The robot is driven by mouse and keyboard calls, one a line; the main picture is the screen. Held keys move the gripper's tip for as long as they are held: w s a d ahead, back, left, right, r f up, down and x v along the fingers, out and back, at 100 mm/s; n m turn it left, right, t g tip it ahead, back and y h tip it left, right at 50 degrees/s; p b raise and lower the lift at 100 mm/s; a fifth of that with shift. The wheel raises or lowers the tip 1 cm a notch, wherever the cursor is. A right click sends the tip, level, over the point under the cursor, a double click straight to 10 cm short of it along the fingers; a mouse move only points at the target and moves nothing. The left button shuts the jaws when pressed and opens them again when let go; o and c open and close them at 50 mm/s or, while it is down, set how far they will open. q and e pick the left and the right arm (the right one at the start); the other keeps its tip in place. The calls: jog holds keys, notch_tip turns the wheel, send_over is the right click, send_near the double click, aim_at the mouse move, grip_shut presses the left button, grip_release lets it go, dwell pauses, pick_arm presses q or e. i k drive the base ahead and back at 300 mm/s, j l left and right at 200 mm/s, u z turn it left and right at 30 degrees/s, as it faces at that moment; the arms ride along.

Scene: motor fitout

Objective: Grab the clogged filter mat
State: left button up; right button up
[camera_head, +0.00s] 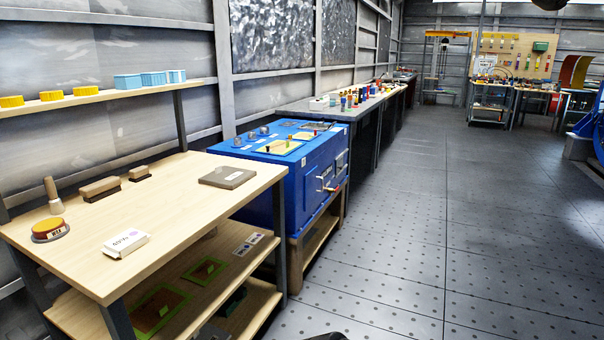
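Two flat brown mats with bright green frames lie on the lower shelf of the wooden bench at the left. One mat (160,310) is at the front and one mat (205,271) is farther back. A flat grey square piece (228,177) lies on the bench top (185,215), near its far right corner. I cannot tell from this view which of these is the clogged filter mat.
The bench top also holds a white labelled box (126,243), a round red-and-yellow item (50,229), a wooden-handled tool (53,196) and two brush-like blocks. A blue cabinet (290,185) stands beyond the bench. The grey floor (440,250) at the right is clear.

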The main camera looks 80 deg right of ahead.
aim_at(228, 177)
jog(key=z, duration=2.25)
